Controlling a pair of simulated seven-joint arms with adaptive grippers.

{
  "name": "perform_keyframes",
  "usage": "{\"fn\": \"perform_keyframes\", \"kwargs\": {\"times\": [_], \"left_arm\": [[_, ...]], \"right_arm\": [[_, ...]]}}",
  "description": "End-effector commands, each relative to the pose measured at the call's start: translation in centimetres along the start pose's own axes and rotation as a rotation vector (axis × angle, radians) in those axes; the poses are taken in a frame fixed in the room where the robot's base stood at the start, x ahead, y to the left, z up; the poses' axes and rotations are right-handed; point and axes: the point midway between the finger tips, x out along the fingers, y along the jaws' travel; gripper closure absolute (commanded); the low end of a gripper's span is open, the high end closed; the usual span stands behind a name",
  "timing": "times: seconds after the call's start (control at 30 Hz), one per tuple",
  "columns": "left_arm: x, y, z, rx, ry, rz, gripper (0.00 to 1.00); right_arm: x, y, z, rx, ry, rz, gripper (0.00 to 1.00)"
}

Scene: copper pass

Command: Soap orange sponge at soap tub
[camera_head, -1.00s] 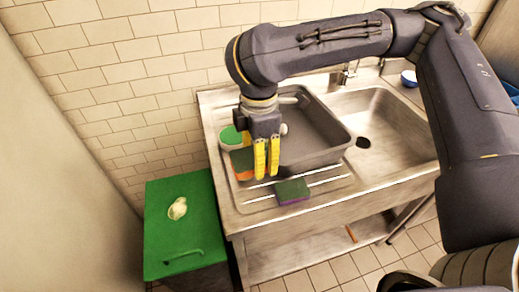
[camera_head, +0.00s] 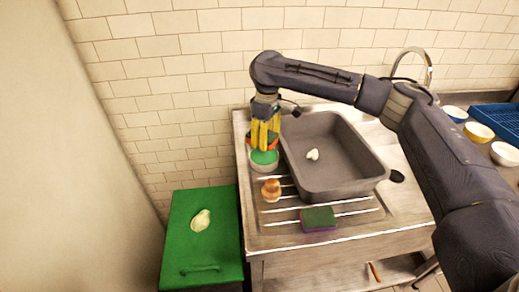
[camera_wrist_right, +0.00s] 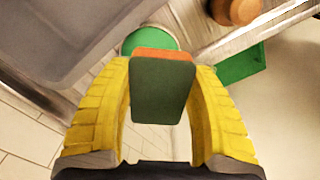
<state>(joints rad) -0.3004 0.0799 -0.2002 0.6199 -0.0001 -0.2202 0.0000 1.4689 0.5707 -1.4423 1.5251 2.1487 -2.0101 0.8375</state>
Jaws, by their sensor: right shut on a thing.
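My right gripper (camera_head: 263,136) points down with its yellow fingers shut on the orange sponge (camera_head: 274,141), which has a dark green scouring side (camera_wrist_right: 162,92). The soap tub (camera_head: 264,167), a white round tub with green contents, stands at the sink unit's left back corner. The sponge is over or just behind the tub; I cannot tell whether it touches the soap. In the right wrist view the sponge's far end overlaps the tub (camera_wrist_right: 150,36). My left gripper is out of view.
A grey basin (camera_head: 330,187) with a pale lump (camera_head: 312,155) in it stands right of the tub. A brown knobbed object (camera_head: 271,190) and a green-purple sponge (camera_head: 318,219) lie on the drainboard. A green-lidded bin (camera_head: 203,260) is at the left. Bowls (camera_head: 479,132) stand far right.

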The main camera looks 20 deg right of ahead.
Motion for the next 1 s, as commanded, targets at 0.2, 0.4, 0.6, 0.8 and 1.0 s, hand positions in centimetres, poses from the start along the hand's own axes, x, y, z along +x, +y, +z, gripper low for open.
{"fn": "perform_keyframes", "kwargs": {"times": [0.2, 0.4, 0.6, 0.8, 1.0], "left_arm": [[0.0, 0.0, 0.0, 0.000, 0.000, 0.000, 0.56], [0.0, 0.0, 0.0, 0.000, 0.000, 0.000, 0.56], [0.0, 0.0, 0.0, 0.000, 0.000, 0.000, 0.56], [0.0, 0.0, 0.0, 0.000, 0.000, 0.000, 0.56], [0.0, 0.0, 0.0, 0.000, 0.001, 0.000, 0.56]], "right_arm": [[0.2, 1.6, 0.3, 0.068, 0.000, 0.000, 0.68], [1.5, 1.6, 0.3, 0.073, -0.002, -0.002, 0.68], [3.2, 1.6, 0.3, 0.074, -0.001, -0.001, 0.68], [4.7, 1.6, 0.3, 0.074, 0.000, -0.001, 0.68], [5.7, 1.6, 0.3, 0.073, 0.001, -0.001, 0.68]]}}
